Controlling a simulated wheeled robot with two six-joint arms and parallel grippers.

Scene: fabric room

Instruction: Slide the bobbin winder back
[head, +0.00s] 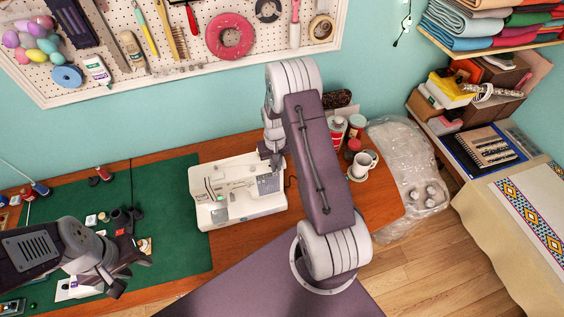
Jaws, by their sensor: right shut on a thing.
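The white sewing machine (236,192) stands on the wooden table, partly over the green mat's right edge. My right gripper (271,160) points down at the back right top of the machine, where the bobbin winder is. It is shut on the bobbin winder, which is too small and too covered by the fingers to make out. My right arm crosses the middle of the view and hides the table just right of the machine. My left gripper (136,255) is open and empty above the green mat, left of the machine and apart from it.
A white cup (362,164), bottles and jars stand right of my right arm. A pegboard (180,40) with tools hangs behind. The mat just left of the machine is clear.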

